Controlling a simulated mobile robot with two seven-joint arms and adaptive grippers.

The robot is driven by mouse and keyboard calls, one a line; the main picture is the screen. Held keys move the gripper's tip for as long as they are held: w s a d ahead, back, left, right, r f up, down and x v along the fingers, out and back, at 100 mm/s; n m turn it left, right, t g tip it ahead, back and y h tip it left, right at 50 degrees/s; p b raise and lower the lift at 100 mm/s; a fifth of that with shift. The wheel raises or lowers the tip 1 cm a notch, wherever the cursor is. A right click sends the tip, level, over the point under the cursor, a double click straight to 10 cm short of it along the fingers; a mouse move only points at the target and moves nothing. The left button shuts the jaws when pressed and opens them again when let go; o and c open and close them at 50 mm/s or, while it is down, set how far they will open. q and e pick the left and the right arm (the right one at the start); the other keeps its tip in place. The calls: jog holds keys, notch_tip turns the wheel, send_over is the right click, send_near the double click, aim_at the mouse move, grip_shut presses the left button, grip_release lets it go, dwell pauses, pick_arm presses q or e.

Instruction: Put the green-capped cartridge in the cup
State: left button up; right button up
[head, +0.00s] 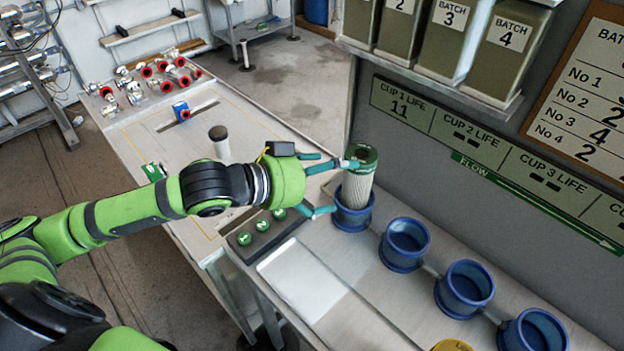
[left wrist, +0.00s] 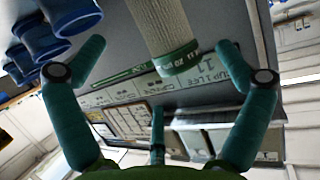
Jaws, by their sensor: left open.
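The green-capped cartridge (head: 358,187) is a pale ribbed cylinder with a green ring-shaped cap (head: 364,155). It stands upright in the leftmost blue cup (head: 352,217), its lower end hidden inside. My left gripper (head: 344,187) is open beside the cartridge, its teal fingers pointing toward it. In the left wrist view the cartridge (left wrist: 160,25) lies between the spread fingers of the left gripper (left wrist: 160,55), with clear gaps on both sides. The head view does not show clearly whether a finger touches it. My right gripper is not in view.
Several more blue cups (head: 405,244) stand in a row to the right. A panel with three green buttons (head: 262,225) lies below my gripper. Batch bins (head: 455,40) hang above on the wall. A white dark-topped cylinder (head: 219,142) and fittings stand on the left table.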

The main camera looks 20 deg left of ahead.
pick_arm(q)
jog(key=shift+b+v, duration=0.6)
jog(key=shift+v, duration=1.65)
jog(key=shift+d, duration=0.1)
